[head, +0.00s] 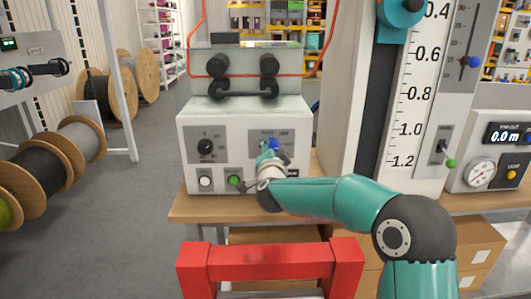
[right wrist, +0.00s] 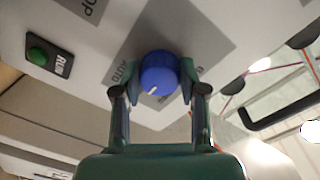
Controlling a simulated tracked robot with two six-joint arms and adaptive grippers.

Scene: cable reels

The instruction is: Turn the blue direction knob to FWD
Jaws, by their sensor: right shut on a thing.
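The blue direction knob (head: 274,144) is on a grey label plate at the right of the control box front. It shows large in the right wrist view (right wrist: 158,72), with a short white mark toward its lower left. My right gripper (head: 269,150) is at the knob, and in the right wrist view its two fingers (right wrist: 159,90) are on either side of it, shut on it. The plate's lettering is partly legible, with AUTO to the left of the knob; I cannot read FWD. My left gripper is not in view.
The control box (head: 186,165) also carries a black knob (head: 205,146), a white button (head: 205,181) and a green button (head: 234,180). A red frame (head: 270,262) stands in front. A tall scale (head: 411,120) and a gauge panel (head: 468,172) are to the right.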

